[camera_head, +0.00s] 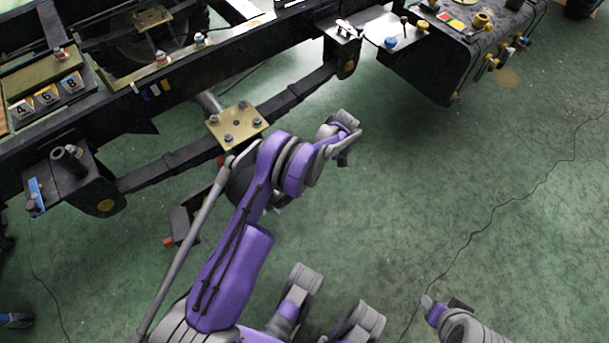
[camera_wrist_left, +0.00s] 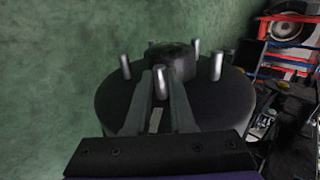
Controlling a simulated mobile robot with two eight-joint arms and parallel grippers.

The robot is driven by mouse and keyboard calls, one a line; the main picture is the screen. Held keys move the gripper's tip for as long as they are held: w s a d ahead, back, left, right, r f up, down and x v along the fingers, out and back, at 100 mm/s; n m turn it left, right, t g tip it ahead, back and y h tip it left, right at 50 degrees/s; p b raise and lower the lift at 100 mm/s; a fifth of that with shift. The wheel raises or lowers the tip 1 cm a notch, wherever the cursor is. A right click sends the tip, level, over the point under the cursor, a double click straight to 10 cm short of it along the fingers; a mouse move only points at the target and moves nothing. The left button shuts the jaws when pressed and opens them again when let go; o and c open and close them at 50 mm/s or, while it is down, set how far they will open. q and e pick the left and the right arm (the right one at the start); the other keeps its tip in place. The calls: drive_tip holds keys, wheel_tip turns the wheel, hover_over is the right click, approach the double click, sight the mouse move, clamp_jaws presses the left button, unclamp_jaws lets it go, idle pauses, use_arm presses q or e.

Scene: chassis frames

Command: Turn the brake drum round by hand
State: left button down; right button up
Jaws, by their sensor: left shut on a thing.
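The brake drum (camera_wrist_left: 222,105) is a dark round drum with several silver studs and a raised hub, seen close in the left wrist view. My left gripper (camera_wrist_left: 160,90) has its two fingers on either side of one silver stud (camera_wrist_left: 161,77), shut on it. In the head view the drum (camera_head: 240,183) is mostly hidden behind my purple left arm, below the frame's axle, and the left fingertips are hidden. My right gripper (camera_head: 440,303) is low at the right, over bare floor and away from the drum; its opening is unclear.
The black chassis frame (camera_head: 150,110) crosses the upper left, with a leaf spring (camera_head: 185,153) and a brass plate (camera_head: 237,125) near my left arm. A black tank (camera_head: 440,62) stands at the upper right. A thin cable (camera_head: 500,205) lies on open green floor.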

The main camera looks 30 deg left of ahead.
use_arm(q)
drive_tip(key=c, duration=0.8)
unclamp_jaws()
drive_tip(key=shift+o, duration=0.2)
drive_tip(key=v, duration=1)
drive_tip(key=shift+w+r, duration=0.25)
